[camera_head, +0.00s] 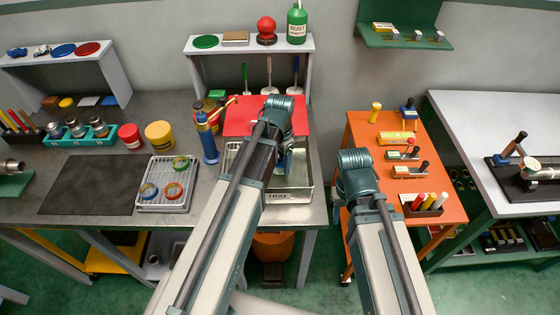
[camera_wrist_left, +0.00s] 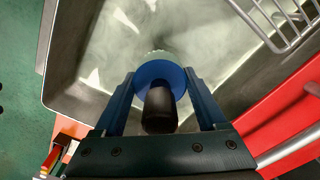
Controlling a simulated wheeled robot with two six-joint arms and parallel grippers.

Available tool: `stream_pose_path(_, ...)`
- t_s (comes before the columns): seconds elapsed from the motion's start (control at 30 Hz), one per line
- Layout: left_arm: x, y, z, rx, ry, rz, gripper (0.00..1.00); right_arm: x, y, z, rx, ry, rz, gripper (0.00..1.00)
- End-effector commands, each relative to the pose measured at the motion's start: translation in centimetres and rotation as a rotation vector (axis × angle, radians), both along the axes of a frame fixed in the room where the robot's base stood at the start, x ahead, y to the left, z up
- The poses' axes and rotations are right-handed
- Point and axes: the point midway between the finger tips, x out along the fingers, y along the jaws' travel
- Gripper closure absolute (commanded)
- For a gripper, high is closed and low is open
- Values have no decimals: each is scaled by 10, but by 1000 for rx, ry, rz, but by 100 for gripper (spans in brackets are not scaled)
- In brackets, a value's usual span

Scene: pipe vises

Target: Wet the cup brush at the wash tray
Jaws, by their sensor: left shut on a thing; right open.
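The steel wash tray (camera_head: 306,190), labelled "TRAY" on its front, stands on the workbench at centre and fills much of the left wrist view (camera_wrist_left: 72,50). My left gripper (camera_wrist_left: 158,80) is shut on the cup brush (camera_wrist_left: 160,108), between its two blue fingers. The brush shows a black handle end, a blue disc and a sliver of pale bristles beyond it, pointing into the tray. In the head view my left gripper (camera_head: 285,165) is over the tray, partly hidden by its arm. Whether the bristles touch the tray's bottom cannot be told. My right gripper is hidden behind its arm.
A wire rack (camera_wrist_left: 275,30) is at the tray's edge. An orange cart (camera_head: 372,150) with tools stands to the right, across a gap.

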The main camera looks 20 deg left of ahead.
Motion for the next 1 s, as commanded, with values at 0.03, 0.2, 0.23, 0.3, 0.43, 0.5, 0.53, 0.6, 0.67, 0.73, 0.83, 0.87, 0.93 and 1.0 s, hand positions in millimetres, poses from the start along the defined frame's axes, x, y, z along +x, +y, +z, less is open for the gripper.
stream_pose_path(0.03,0,0,0,0,0,0,75,0,0,0,0,0,0,50)
stream_pose_path(0.2,0,0,0,0,0,0,75,0,0,0,0,0,0,50)
stream_pose_path(0.23,0,0,0,0,0,0,75,0,0,0,0,0,0,50)
stream_pose_path(0.3,0,0,2,0,0,0,75,0,0,2,0,0,0,50)
stream_pose_path(0.43,0,0,9,0,0,0,75,0,0,9,0,0,0,50)
stream_pose_path(0.5,0,0,15,0,0,0,75,0,0,15,0,0,0,50)
stream_pose_path(0.53,0,0,17,0,0,0,75,0,0,18,0,0,0,50)
stream_pose_path(0.6,0,0,23,0,0,0,75,0,0,23,0,0,0,50)
stream_pose_path(0.67,0,0,28,0,0,0,75,0,0,28,0,0,0,50)
stream_pose_path(0.73,0,0,33,0,0,0,75,0,0,33,0,0,0,50)
stream_pose_path(0.83,0,0,41,0,0,0,75,0,0,41,0,0,0,50)
stream_pose_path(0.87,0,0,43,0,0,0,75,0,0,43,0,0,0,50)
stream_pose_path(0.93,0,0,48,0,0,0,75,0,0,48,0,0,0,50)
stream_pose_path(1.0,0,0,54,0,0,0,75,0,0,54,0,0,0,50)
